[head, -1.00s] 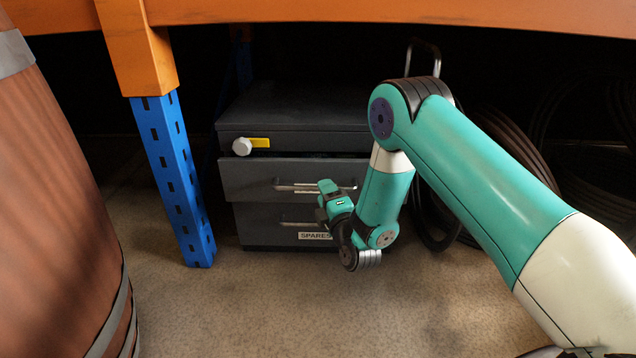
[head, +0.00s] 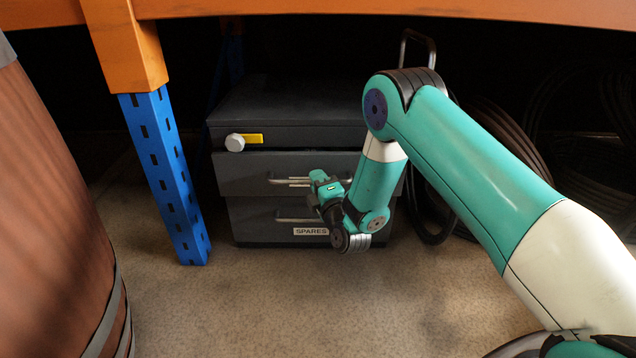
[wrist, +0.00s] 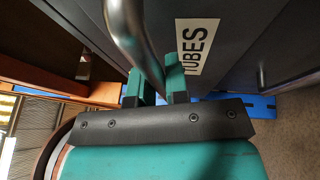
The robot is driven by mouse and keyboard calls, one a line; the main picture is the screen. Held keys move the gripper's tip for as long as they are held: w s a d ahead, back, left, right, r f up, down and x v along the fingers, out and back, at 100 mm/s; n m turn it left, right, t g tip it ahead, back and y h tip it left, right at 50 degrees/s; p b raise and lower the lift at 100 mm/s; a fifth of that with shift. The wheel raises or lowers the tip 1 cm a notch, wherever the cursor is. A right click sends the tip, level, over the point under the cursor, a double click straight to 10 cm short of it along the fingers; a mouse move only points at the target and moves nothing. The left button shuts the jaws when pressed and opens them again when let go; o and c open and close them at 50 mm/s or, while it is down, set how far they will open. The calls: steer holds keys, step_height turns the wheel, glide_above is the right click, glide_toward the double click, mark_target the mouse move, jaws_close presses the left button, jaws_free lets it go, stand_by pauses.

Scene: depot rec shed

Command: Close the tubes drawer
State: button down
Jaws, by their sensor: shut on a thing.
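The tubes drawer (head: 240,176) is the middle drawer front of a dark grey cabinet (head: 290,103) in the head view. It sits nearly flush, standing out slightly past the drawer below. Its white TUBES label (wrist: 196,47) shows in the wrist view; in the head view my gripper and arm hide that part. My gripper (wrist: 157,82) is shut on the metal bar handle (wrist: 126,28), which passes between its green fingers. In the head view my gripper (head: 314,190) is at the right part of this handle (head: 284,182).
A lower drawer marked SPARES (head: 310,231) and a top drawer with a round knob (head: 235,142) and yellow tag (head: 253,138) look shut. A blue rack post (head: 165,170) and a brown barrel (head: 60,230) stand left. An orange beam (head: 350,10) runs above. Floor in front is clear.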

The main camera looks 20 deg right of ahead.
steer(key=shift+w+d, duration=0.25)
steer(key=shift+w, duration=0.5)
steer(key=shift+w+d, duration=0.25)
steer(key=shift+w, duration=0.5)
steer(key=c, duration=1.1)
jaws_free()
steer(key=b+v, duration=0.9)
steer(key=v, duration=0.8)
steer(key=shift+s+r+b, duration=0.15)
steer(key=shift+b, duration=0.25)
